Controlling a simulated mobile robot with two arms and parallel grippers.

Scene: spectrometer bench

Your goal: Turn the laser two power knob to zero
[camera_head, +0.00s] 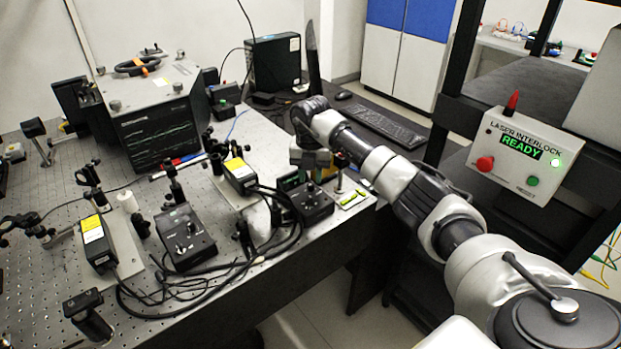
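Two black control boxes with knobs on top are at the front of the optical bench (60,265). One box (185,240) is left of centre, and the other box (311,203) is farther right, near the bench's right edge. I cannot read which one belongs to laser two. My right gripper (310,174) points down just behind and above the right box, close to its green display. Its fingertips are small and dark here, so I cannot tell whether they are open or touching anything. My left gripper is not in view.
Yellow-labelled laser heads (97,244) and (239,175) stand by the boxes, with looped black cables (205,293) in front. A large dark instrument (155,135) stands behind. A laser interlock panel (513,155) reading READY is at right. Yellow-green items (352,198) lie right of the right box.

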